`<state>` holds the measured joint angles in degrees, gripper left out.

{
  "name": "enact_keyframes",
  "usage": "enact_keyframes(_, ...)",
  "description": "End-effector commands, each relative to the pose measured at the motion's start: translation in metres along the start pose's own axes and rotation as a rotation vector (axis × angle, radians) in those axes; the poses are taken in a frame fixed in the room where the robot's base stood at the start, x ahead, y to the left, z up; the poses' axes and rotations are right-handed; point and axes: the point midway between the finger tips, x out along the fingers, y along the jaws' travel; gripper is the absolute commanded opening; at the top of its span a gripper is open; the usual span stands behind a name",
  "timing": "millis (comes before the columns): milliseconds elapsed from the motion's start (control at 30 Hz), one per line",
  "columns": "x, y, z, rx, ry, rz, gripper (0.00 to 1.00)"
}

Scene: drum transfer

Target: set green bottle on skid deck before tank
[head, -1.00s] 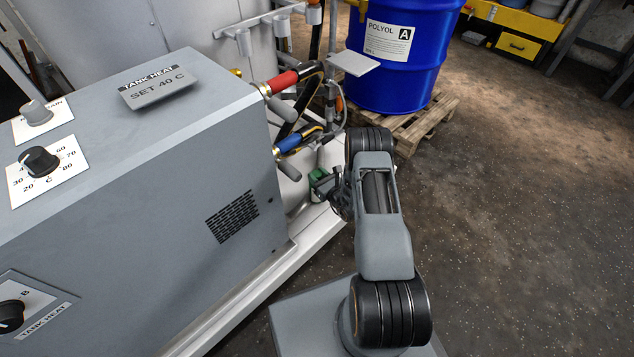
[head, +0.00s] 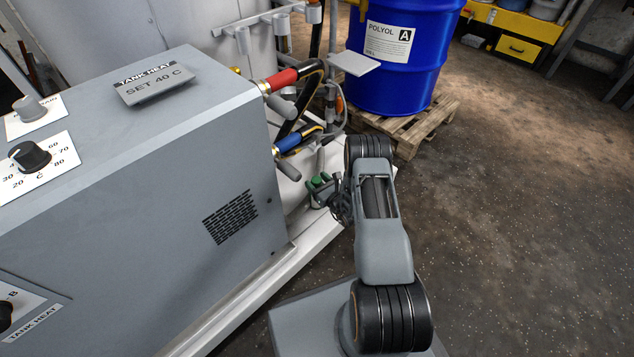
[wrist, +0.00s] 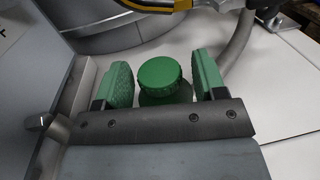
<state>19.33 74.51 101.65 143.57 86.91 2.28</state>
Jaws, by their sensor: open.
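The green bottle (wrist: 163,78) stands between my gripper's fingers in the wrist view, its ribbed round cap toward the camera. My gripper (wrist: 164,82) is open, with a green pad on each side of the bottle and a visible gap at both sides. The lower bottle is hidden behind the gripper body. In the head view my gripper (head: 320,187) is low over the white skid deck (head: 312,240), right of the grey cabinet; I cannot clearly separate bottle from pads there. The deck also shows in the wrist view (wrist: 285,85). The pale tank (head: 185,25) rises behind.
The grey heater cabinet (head: 235,150) stands close left of my gripper. Red- and blue-sleeved hoses (head: 292,140) and valve handles are just behind it. A blue drum (head: 395,80) stands on a wooden pallet (head: 425,128) farther back. The floor at right is clear.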

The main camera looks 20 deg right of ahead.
Motion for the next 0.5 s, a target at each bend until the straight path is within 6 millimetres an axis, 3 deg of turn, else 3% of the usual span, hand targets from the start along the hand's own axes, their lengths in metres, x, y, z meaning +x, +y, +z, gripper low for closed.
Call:
enact_keyframes(200,-0.003,0.0,0.005,0.001,0.001,-0.001,0.64)
enact_keyframes(500,-0.057,-0.001,0.006,0.002,0.003,-0.004,0.64)
